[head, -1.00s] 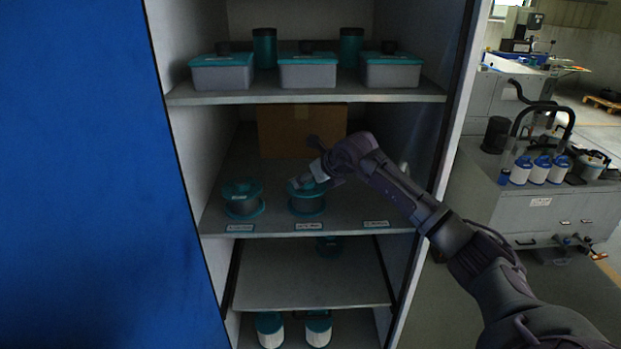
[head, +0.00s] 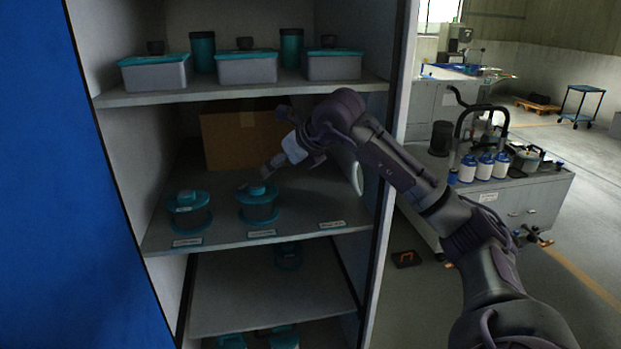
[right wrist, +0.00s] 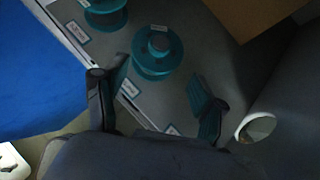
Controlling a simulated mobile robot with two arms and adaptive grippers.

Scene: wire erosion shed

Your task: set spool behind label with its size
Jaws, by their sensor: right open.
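Two teal-rimmed spools stand on the cabinet's middle shelf: a left spool (head: 188,213) behind the left label (head: 187,242), and a middle spool (head: 258,206) behind the middle label (head: 262,233). A third label (head: 331,225) at the right has bare shelf behind it. Another teal spool (head: 288,256) is on the shelf below, partly hidden. The label print is too small to read. My left gripper is not in view.
A cardboard box (head: 243,138) stands at the back of the middle shelf. Lidded grey bins (head: 246,68) and teal canisters fill the shelf above. A white ring (head: 357,178) is near the cabinet's right side. The blue door (head: 60,180) flanks the left.

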